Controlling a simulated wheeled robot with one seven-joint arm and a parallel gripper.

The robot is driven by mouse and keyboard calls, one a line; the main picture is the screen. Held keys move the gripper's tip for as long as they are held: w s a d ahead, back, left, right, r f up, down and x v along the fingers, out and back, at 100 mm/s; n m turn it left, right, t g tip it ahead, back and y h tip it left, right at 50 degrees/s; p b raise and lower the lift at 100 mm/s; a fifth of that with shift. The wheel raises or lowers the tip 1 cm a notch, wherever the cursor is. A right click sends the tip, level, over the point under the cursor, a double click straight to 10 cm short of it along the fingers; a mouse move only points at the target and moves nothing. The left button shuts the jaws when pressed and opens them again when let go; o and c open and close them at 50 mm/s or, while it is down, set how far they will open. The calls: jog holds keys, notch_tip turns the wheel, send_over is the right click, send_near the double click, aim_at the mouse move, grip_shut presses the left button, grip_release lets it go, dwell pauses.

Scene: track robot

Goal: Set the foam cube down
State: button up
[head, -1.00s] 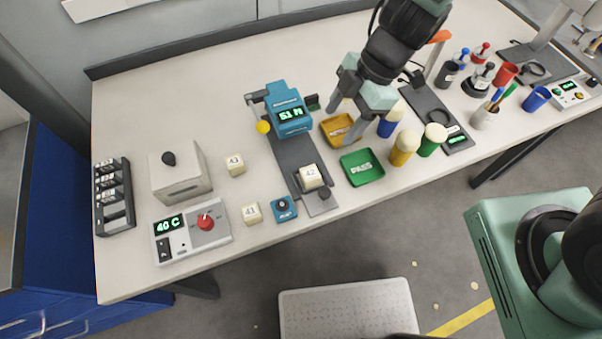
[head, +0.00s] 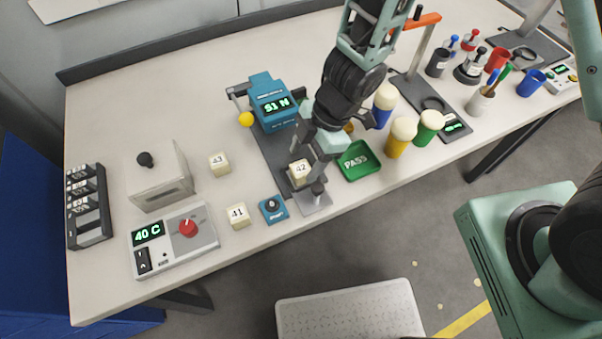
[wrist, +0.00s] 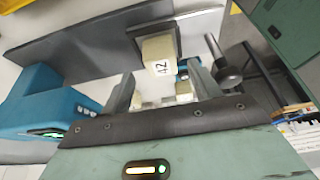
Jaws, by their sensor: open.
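The foam cube marked 42 (head: 299,171) rests on the plate of the blue tester (head: 272,102), which reads 51 N. My gripper (head: 308,175) is at this cube, coming from above and behind. In the wrist view, the cube (wrist: 158,56) shows ahead of my open jaws (wrist: 165,95), with one finger to each side. I cannot tell if a finger touches it. Cube 43 (head: 219,163) and cube 41 (head: 238,215) stand on the table to the left. The yellow tray is mostly hidden behind my arm.
A grey knob (head: 318,189) stands at the plate's front, close to my gripper; it also shows in the wrist view (wrist: 229,72). Blue, yellow and green-bodied bottles (head: 400,137) stand to the right. The heater box (head: 160,175) and 40 C controller (head: 174,240) are at left.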

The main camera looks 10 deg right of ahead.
aim_at(301, 168)
jog(key=b+x, duration=0.1)
jog(key=x, duration=0.2)
jog(key=shift+s+f, duration=0.1)
jog(key=shift+f, duration=0.2)
jog(key=c, duration=1.1)
